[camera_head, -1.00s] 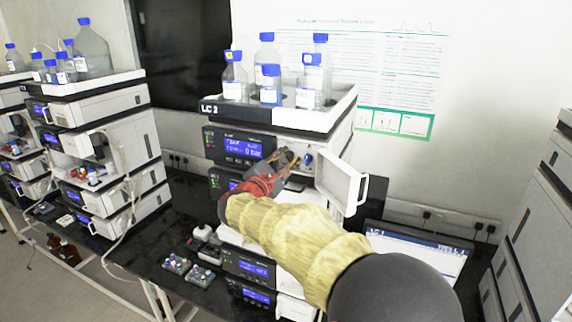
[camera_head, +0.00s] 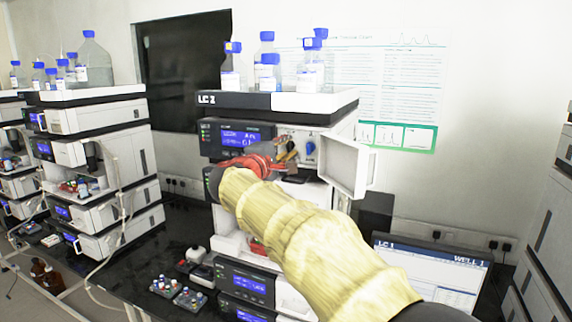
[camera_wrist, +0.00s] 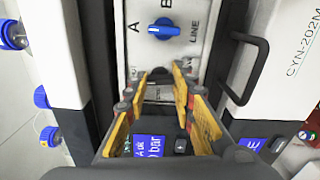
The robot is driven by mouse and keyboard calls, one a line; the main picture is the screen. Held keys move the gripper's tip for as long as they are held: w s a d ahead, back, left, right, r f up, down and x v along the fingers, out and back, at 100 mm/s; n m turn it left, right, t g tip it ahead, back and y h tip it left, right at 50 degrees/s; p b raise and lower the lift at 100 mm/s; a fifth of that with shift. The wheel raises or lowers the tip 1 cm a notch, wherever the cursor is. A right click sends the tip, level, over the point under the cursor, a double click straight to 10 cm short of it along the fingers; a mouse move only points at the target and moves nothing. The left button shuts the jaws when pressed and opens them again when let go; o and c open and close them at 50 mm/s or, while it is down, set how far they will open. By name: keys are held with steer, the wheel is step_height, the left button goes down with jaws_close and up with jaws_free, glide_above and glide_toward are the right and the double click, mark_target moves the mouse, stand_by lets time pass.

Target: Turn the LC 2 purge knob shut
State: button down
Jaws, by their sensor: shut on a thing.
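The LC 2 stack (camera_head: 262,102) stands at the centre of the head view. My gripper (camera_head: 284,153) is at its open upper module, beside a blue knob (camera_head: 310,149). In the wrist view my gripper (camera_wrist: 160,88) has its yellow-padded fingers on either side of a dark piece (camera_wrist: 159,76), which it holds. This appears to be the purge knob; most of it is hidden, and its turn angle cannot be read. The blue selector knob (camera_wrist: 165,28), with A, B and LINE marked around it, is clear of the fingers.
The module's white door (camera_head: 346,166) stands open right of my gripper, and its dark handle (camera_wrist: 246,68) is near the fingers in the wrist view. Bottles (camera_head: 269,75) stand on top. A monitor (camera_head: 433,265) is at the lower right.

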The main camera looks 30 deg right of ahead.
steer(key=shift+f+m+b, duration=0.1)
steer(key=shift+m+b, duration=0.7)
steer(key=shift+b, duration=0.45)
steer(key=c, duration=1.6)
jaws_free()
steer(key=shift+o, duration=0.6)
steer(key=v, duration=1.2)
